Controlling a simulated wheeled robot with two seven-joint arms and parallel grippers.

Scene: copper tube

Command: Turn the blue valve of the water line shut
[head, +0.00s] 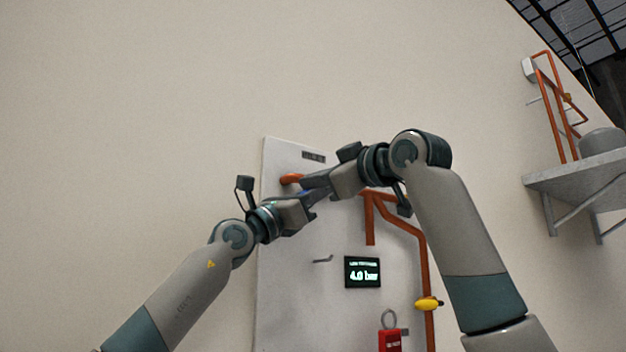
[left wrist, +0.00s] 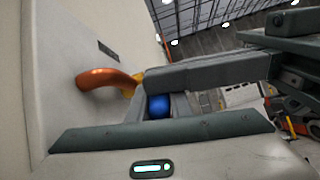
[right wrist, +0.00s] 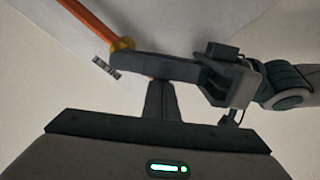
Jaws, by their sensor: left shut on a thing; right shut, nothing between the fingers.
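The blue valve (left wrist: 158,106) shows as a rounded blue piece between the fingers of my left gripper in the left wrist view. In the head view only a small bit of blue (head: 304,192) shows between the two grippers. My left gripper (head: 309,206) is shut on the valve's blue part. My right gripper (head: 308,185) is shut and empty, close beside the left one; its fingers also show together in the right wrist view (right wrist: 160,90). An orange copper tube (head: 291,179) sticks out behind the grippers, with a brass fitting (right wrist: 122,45) at the valve. Most of the valve is hidden.
A shelf (head: 580,178) stands at right.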

